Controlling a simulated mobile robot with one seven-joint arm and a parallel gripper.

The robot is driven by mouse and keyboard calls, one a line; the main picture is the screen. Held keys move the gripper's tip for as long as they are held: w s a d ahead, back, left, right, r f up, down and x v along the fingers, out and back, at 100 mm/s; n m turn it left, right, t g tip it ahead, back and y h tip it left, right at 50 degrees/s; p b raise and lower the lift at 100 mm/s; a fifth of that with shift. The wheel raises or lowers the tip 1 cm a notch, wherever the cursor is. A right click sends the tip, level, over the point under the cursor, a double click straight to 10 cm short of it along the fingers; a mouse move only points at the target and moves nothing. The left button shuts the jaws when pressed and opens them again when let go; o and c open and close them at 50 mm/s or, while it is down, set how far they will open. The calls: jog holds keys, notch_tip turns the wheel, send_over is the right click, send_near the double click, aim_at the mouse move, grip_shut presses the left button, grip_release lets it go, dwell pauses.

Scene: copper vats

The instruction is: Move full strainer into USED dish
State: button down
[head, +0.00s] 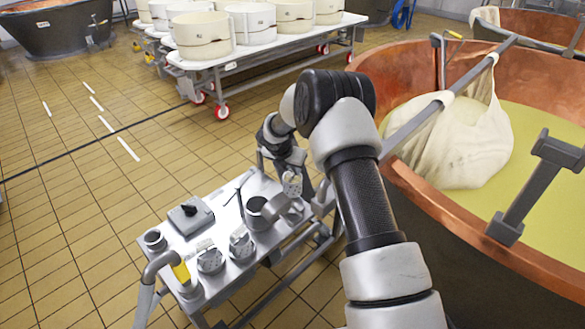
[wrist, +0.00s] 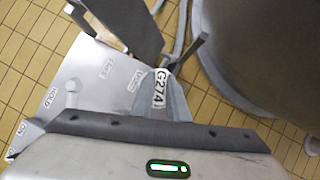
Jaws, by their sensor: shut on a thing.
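My gripper (head: 289,168) hangs over the far right end of the small metal cart. It is shut on a small light piece with holes (head: 291,186), seemingly the strainer. In the wrist view a white tag reading G274 (wrist: 160,88) sits between the grey fingers (wrist: 172,100); the rest of the held thing is hidden. A label that seems to read USED (wrist: 137,78) lies beyond it on the pale cart top. I cannot tell which dish it marks. Two more strainers with holes stand on the cart (head: 210,261) (head: 242,244).
The cart top (head: 178,247) also holds a grey block with a black knob (head: 190,216), a small cup (head: 154,240) and a metal pot (head: 260,213). A copper vat (head: 470,225) with a hanging cloth bundle (head: 465,140) stands at right.

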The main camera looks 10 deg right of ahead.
jog(key=shift+f+b, duration=1.65)
jog(key=shift+f, duration=1.9)
jog(key=shift+f, duration=0.5)
jog(key=c, duration=1.6)
grip_release()
jog(key=shift+c, duration=0.2)
